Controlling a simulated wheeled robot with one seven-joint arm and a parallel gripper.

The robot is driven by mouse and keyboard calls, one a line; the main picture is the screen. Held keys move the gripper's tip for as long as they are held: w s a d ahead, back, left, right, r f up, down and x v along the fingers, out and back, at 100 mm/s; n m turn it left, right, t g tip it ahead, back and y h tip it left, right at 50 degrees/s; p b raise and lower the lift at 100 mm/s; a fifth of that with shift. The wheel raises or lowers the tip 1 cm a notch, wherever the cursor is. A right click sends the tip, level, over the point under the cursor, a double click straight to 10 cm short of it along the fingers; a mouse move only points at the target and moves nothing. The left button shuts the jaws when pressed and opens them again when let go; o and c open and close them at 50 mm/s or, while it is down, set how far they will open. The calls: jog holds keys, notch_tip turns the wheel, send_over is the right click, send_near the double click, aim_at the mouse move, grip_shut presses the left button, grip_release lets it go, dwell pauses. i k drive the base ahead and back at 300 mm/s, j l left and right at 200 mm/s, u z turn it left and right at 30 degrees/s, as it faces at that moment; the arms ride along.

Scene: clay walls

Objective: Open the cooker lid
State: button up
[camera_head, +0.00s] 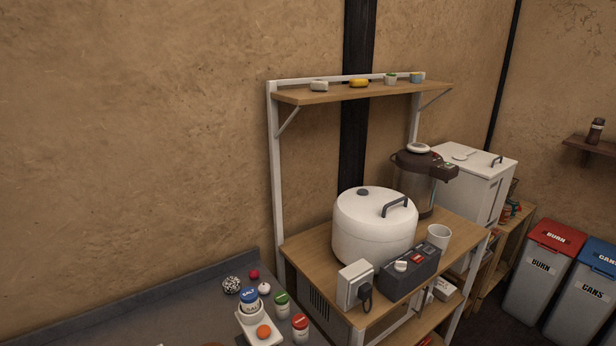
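A white round cooker (366,243) stands on a wooden shelf unit. Its domed white lid (368,205) sits down on the body and looks closed. The lid has a dark bar handle (396,204) near its right side and a small dark knob (363,192) toward the back. My gripper is not in view.
A dark control box (410,272), a white socket box with a plug (355,285) and a white mug (439,236) stand close to the cooker. A brown-topped dispenser (418,183) is behind it. A shelf (340,95) hangs above. Seasoning jars (281,304) stand on the dark counter (172,308).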

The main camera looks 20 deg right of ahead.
aim_at(372, 214)
jog(key=i+l+u, duration=0.2)
jog(key=l+u, duration=0.25)
jog(key=i+l+u, duration=0.15)
jog(key=l+u, duration=0.7)
jog(key=i+j, duration=0.05)
